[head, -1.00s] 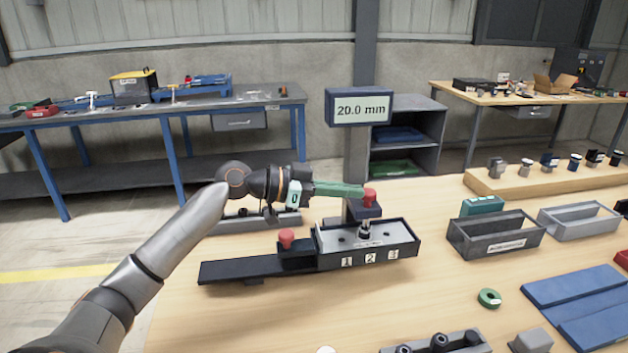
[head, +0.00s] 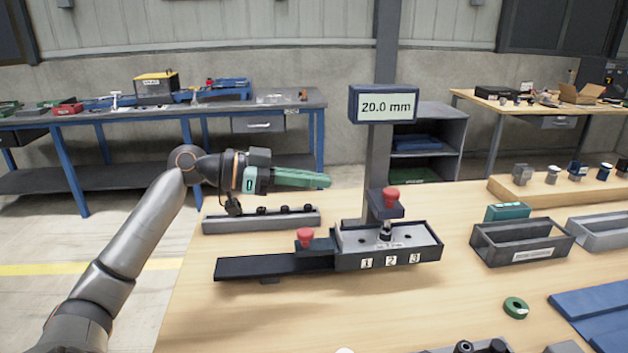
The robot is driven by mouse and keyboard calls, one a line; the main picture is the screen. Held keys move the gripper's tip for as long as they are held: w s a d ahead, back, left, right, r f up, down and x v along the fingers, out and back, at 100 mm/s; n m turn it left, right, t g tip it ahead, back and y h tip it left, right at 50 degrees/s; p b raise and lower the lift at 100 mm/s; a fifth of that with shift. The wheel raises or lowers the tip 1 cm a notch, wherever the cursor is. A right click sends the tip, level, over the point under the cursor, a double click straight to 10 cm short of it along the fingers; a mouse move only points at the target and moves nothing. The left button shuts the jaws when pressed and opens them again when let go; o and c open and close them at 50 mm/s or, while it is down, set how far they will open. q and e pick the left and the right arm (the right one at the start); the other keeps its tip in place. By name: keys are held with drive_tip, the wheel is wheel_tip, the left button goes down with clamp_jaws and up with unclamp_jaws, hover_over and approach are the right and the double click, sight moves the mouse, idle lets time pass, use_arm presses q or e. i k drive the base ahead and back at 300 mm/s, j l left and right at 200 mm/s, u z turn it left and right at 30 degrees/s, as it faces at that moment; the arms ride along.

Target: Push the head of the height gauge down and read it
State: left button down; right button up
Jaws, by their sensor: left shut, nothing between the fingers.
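The height gauge (head: 378,170) stands on the wooden table, with a display (head: 383,105) on its post reading 20.0 mm. Its head (head: 387,208) carries a red knob (head: 391,195) and sits over a dark metal part in the tray (head: 345,240) marked 1, 2, 3. A second red knob (head: 305,237) is on the slide at the tray's left. My left gripper (head: 328,181), with green fingers, is shut and empty. It is raised to the left of the gauge post, apart from the head. My right gripper is not in view.
A grey rack (head: 262,221) with small dark pieces lies behind the slide. Open bins (head: 520,242) and a green ring (head: 516,308) are to the right. A blue mat (head: 592,322) lies at front right. The front-left table is bare.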

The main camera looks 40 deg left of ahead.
sight(385, 203)
drive_tip(key=k+j, duration=0.55)
drive_tip(key=j, duration=0.2)
drive_tip(key=k+j, duration=0.6)
drive_tip(key=j, duration=0.1)
